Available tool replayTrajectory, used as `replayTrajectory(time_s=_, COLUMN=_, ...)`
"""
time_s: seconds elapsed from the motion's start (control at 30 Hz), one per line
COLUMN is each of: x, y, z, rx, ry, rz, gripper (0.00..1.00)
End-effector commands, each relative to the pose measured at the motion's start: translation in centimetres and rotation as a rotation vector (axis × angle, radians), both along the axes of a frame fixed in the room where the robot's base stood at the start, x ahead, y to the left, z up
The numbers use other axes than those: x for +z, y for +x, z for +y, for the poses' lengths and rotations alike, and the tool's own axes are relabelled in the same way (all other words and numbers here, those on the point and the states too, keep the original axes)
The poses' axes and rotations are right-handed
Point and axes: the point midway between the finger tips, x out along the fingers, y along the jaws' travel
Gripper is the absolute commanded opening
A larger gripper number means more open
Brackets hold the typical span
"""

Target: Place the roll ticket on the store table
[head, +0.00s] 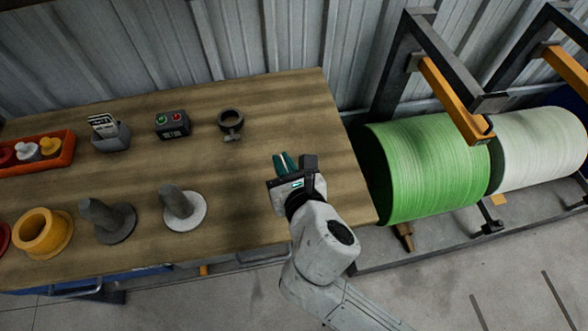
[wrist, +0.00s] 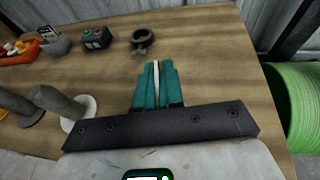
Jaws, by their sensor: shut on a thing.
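My gripper (head: 285,163) is over the right part of the wooden table (head: 283,112), its teal fingers pointing toward the back edge. In the wrist view the fingers are shut on a thin white piece seen edge-on, which looks like the roll ticket (wrist: 156,84). Its face and any print are hidden between the fingers. I cannot tell whether the ticket touches the tabletop. The table is also in the wrist view (wrist: 215,75), with bare wood around the fingers.
On the table are a grey holder with white cards (head: 109,134), a button box (head: 173,124), a dark ring clamp (head: 231,124), an orange tray (head: 52,160), a yellow flanged piece (head: 43,233) and grey spindles (head: 112,221). A green roll (head: 428,170) stands right of the table.

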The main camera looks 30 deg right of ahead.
Motion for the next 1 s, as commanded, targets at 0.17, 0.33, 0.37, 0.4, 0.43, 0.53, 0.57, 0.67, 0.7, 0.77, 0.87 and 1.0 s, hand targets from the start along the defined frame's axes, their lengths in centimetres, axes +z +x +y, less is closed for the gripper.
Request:
replayTrajectory(time_s=0.17, x=2.7, y=-3.2, z=0.4, rx=-0.098, ry=0.004, rz=-0.001, gripper=0.00)
replayTrajectory(time_s=0.33, x=3.9, y=-4.5, z=0.0, rx=-0.151, ry=0.000, rz=0.002, gripper=0.00)
replayTrajectory(time_s=0.37, x=3.9, y=-4.3, z=-0.1, rx=-0.155, ry=-0.001, rz=0.003, gripper=0.00)
replayTrajectory(time_s=0.4, x=3.7, y=-3.9, z=-0.3, rx=-0.158, ry=-0.001, rz=0.002, gripper=0.00)
replayTrajectory(time_s=0.43, x=3.6, y=-3.5, z=-0.4, rx=-0.159, ry=-0.001, rz=0.002, gripper=0.00)
replayTrajectory(time_s=0.53, x=2.7, y=-1.5, z=-1.2, rx=-0.160, ry=-0.002, rz=0.002, gripper=0.00)
replayTrajectory(time_s=0.57, x=2.3, y=-0.8, z=-1.5, rx=-0.161, ry=-0.003, rz=0.003, gripper=0.00)
replayTrajectory(time_s=0.67, x=1.3, y=1.3, z=-2.2, rx=-0.159, ry=-0.002, rz=0.003, gripper=0.00)
replayTrajectory(time_s=0.7, x=1.0, y=2.2, z=-2.5, rx=-0.160, ry=-0.002, rz=0.002, gripper=0.00)
replayTrajectory(time_s=0.77, x=0.3, y=3.4, z=-2.9, rx=-0.159, ry=-0.001, rz=0.003, gripper=0.00)
replayTrajectory(time_s=0.87, x=-1.8, y=4.9, z=-3.5, rx=-0.158, ry=-0.004, rz=0.006, gripper=0.00)
replayTrajectory(time_s=1.0, x=-3.9, y=6.6, z=-4.1, rx=-0.156, ry=-0.003, rz=0.005, gripper=0.00)
